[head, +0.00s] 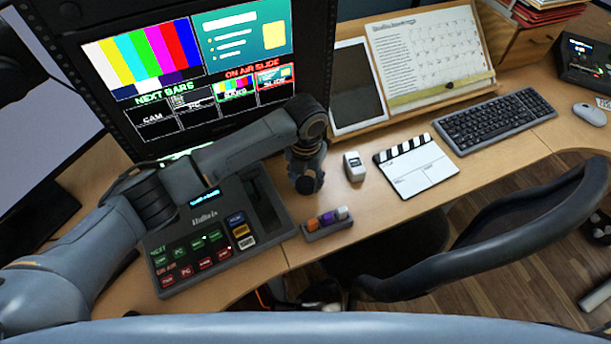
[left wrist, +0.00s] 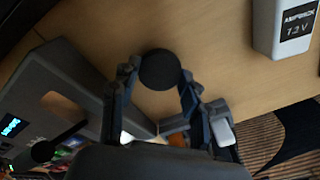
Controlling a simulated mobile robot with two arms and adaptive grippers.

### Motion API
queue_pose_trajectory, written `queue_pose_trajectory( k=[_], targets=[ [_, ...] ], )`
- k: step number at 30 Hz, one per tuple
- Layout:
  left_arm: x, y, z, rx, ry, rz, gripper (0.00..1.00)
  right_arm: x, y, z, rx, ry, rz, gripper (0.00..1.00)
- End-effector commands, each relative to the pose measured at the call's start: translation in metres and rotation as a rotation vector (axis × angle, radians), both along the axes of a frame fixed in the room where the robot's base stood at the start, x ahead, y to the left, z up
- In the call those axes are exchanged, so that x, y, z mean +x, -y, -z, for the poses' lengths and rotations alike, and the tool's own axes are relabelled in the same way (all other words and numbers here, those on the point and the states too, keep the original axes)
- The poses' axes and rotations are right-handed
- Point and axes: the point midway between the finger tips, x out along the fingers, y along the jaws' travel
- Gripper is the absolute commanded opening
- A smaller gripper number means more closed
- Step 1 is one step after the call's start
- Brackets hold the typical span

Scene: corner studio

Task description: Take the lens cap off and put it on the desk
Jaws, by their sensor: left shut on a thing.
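The lens cap (left wrist: 160,69) is a round black disc in the left wrist view, held between the two fingertips of my left gripper (left wrist: 160,75). The gripper is shut on it. In the head view my left gripper (head: 307,183) points down over the wooden desk (head: 330,200), just right of the switcher panel. The cap is hard to tell from the dark fingers there. Bare desk shows around the cap in the left wrist view. I cannot tell whether the cap touches the desk. No camera or lens shows. My right gripper is not in view.
The switcher panel (head: 213,240) is close on the left. A white battery (head: 354,166), a clapperboard (head: 416,167) and a small rack of coloured pieces (head: 327,222) are on the right and in front. A monitor (head: 195,70) stands behind. A chair (head: 500,240) is at the front edge.

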Motion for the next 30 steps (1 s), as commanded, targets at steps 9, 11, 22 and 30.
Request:
queue_pose_trajectory(
  k=[9, 11, 22, 30],
  targets=[
    [0.0, 0.0001, 0.0071, 0.0, 0.0, 0.0, 0.0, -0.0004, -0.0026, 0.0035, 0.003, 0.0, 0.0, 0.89],
    [0.0, 0.0001, 0.0069, 0.0, 0.0, 0.0, 0.0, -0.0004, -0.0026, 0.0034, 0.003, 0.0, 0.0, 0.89],
    [-0.0001, 0.0001, 0.0069, 0.0, -0.001, 0.0, 0.72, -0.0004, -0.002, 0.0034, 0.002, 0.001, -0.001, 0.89],
    [0.0004, 0.0003, -0.0005, -0.001, 0.001, 0.0, 0.72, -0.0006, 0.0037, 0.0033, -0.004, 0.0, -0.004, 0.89]
  ],
)
